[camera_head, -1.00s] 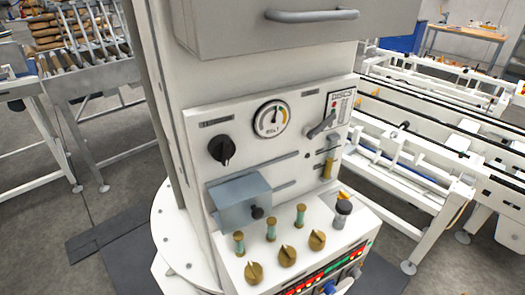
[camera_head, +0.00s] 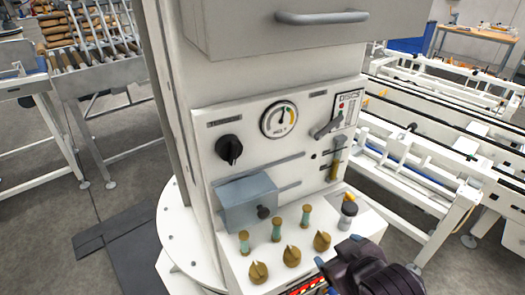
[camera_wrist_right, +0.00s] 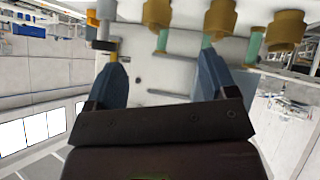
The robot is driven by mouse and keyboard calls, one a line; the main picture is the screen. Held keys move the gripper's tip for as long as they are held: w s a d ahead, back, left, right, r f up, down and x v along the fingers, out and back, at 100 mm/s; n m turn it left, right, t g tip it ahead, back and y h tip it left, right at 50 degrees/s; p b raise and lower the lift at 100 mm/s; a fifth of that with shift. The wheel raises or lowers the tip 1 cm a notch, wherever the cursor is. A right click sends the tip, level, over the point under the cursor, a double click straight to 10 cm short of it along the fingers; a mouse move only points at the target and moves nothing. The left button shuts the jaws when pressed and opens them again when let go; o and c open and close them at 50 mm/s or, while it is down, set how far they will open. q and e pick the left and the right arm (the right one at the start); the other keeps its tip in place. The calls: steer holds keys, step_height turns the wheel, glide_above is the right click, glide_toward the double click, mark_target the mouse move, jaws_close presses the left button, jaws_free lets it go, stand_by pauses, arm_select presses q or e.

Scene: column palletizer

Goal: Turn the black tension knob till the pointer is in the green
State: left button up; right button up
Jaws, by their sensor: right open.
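The black tension knob (camera_head: 229,149) is on the left of the white panel, under a small label. The round gauge (camera_head: 279,119) is up and to the right of it. Its dark pointer stands roughly upright, near coloured marks with yellow on the right side; I cannot tell exactly whether it lies in the green. My right gripper (camera_head: 346,254) comes in at the lower right, in front of the console and well away from the knob. In the right wrist view its two blue fingers (camera_wrist_right: 162,78) are apart with nothing between them. My left gripper is not in view.
A grey-blue box (camera_head: 248,201) juts out below the knob. Brass knobs (camera_head: 291,256) and several brass-and-green posts stand on the sloped console. A lever (camera_head: 328,125) and an orange-topped post (camera_head: 349,206) are on the right. A handled drawer overhangs above. Conveyors flank the column.

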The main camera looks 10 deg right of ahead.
steer(key=w+a+r+n+t+y, duration=0.2)
steer(key=w+a+r+n+t, duration=0.15)
steer(key=a+r, duration=0.3)
steer(key=n+t+y, duration=0.3)
steer(key=n+y, duration=0.2)
steer(key=n, duration=0.1)
glide_toward(235, 155)
steer(key=shift+m, duration=0.25)
steer(key=p+x, duration=0.1)
steer(key=x, duration=0.9)
steer(key=shift+w+a+p, duration=0.2)
steer(key=shift+w+p, duration=0.05)
steer(key=shift+p, duration=0.05)
steer(key=shift+c, duration=0.3)
steer(key=c, duration=0.8)
steer(key=shift+m, duration=1.6)
steer(key=shift+c, duration=0.2)
steer(key=shift+r, duration=0.1)
steer(key=o, duration=0.9)
